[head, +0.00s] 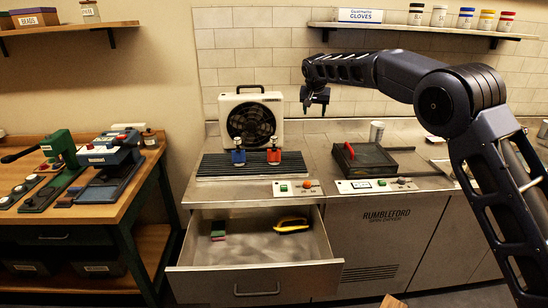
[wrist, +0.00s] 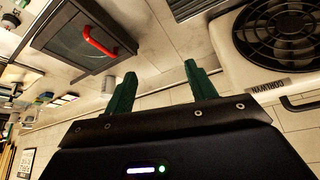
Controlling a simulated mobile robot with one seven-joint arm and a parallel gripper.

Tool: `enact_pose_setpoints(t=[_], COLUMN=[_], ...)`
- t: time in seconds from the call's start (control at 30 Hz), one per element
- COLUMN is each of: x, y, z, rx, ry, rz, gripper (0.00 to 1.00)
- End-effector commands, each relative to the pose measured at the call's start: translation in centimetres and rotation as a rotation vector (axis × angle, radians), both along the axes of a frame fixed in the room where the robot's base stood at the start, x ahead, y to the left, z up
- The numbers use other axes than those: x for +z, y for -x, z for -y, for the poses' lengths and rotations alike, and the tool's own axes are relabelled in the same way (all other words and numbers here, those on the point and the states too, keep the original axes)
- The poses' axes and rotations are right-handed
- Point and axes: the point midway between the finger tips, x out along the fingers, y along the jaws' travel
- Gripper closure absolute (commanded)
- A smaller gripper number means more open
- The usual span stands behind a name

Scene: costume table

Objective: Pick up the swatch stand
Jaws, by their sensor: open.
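I cannot pick out the swatch stand with certainty in either view. A small block with green and pink parts (head: 218,231) lies in the open drawer, and a blue piece (head: 238,157) and a red piece (head: 274,156), both with silver tops, stand on the ribbed black mat; I cannot tell whether any of these is it. My gripper (head: 315,98) hangs in the air above the counter, right of the fan. In the wrist view its two green fingers (wrist: 162,88) are spread apart with nothing between them.
A white box fan (head: 252,118) stands against the wall. Right of it is a dark box with a red handle (head: 349,150), also in the wrist view (wrist: 98,42). A grey cup (head: 376,132) stands behind it. The open drawer (head: 252,281) juts forward and holds a yellow tool (head: 292,225).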

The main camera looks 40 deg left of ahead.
Motion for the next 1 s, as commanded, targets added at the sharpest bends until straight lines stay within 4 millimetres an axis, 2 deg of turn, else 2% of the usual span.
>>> enact_pose_setpoints(t=[0.03,0.2,0.3,0.4,0.57,0.9,1.0], x=[-1.5,-5.0,-6.4,-7.2,-8.1,-11.9,-12.5], y=[2.0,7.4,9.7,11.0,11.3,9.5,9.2], z=[-2.6,-8.6,-10.7,-11.9,-12.5,-13.7,-13.8], rx=[0.02,0.061,0.078,0.087,0.09,0.09,0.09], ry=[0.002,-0.005,-0.008,-0.011,-0.012,-0.012,-0.012], rz=[0.005,0.021,0.028,0.032,0.034,0.033,0.033], gripper=[0.44,0.44,0.44,0.44,0.44,0.44,0.44])
